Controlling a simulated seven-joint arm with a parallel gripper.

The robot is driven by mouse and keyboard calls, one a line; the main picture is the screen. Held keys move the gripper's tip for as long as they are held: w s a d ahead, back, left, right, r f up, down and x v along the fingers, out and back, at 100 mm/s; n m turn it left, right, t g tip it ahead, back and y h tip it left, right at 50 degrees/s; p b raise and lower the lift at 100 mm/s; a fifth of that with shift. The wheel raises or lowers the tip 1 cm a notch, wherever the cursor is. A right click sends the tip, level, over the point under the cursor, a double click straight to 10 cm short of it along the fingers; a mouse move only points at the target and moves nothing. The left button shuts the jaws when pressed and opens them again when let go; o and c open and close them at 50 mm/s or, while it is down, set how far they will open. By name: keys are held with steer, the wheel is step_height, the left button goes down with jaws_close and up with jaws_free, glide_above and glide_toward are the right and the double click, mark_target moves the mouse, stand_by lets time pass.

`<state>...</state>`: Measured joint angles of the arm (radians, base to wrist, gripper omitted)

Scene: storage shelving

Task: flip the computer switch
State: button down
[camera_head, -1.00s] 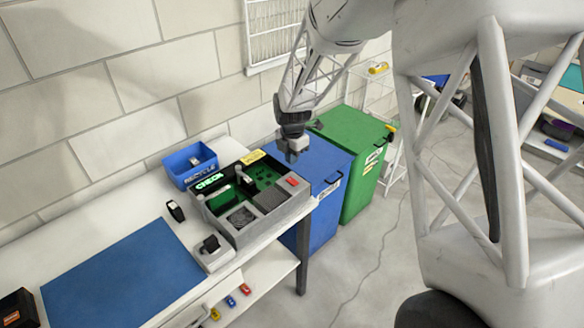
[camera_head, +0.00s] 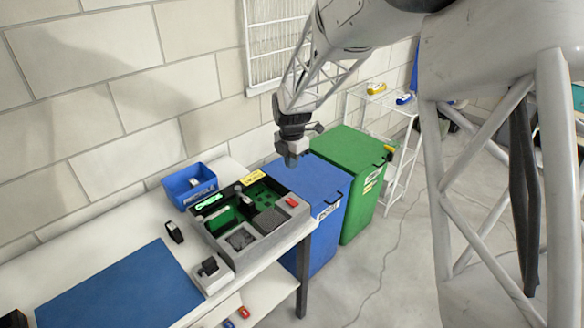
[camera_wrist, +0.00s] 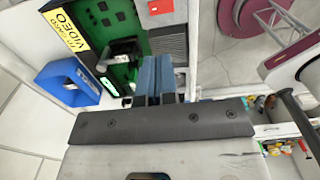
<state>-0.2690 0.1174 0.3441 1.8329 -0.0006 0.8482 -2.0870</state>
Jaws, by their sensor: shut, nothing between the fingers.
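The computer is an open grey case (camera_head: 232,248) on the white workbench, with a green board (camera_head: 252,194) inside. A small red switch (camera_head: 291,201) sits on its right rear corner. In the wrist view the red switch (camera_wrist: 160,6) shows at the top edge, beyond the fingertips. My gripper (camera_head: 291,161) is above and behind that corner, apart from the switch. In the wrist view my gripper's fingers (camera_wrist: 154,70) are together and empty, pointing toward the case. The switch's position, on or off, is too small to tell.
A blue recycle bin (camera_head: 190,185) stands behind the case. A yellow label (camera_head: 254,178) is at the case's back edge. A blue mat (camera_head: 120,285) lies on the left. Blue (camera_head: 318,185) and green (camera_head: 350,160) waste bins stand right of the bench.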

mark_target(295, 204)
steer(key=shift+d, duration=0.1)
steer(key=shift+s+d+f, duration=0.1)
steer(key=shift+s+d, duration=0.3)
steer(key=shift+d, duration=0.05)
steer(key=shift+f, duration=0.15)
step_height(295, 204, down, 14)
steer(key=shift+r, duration=0.1)
stand_by(0.9)
steer(key=shift+s+f, duration=0.1)
steer(key=shift+f, duration=0.15)
stand_by(0.4)
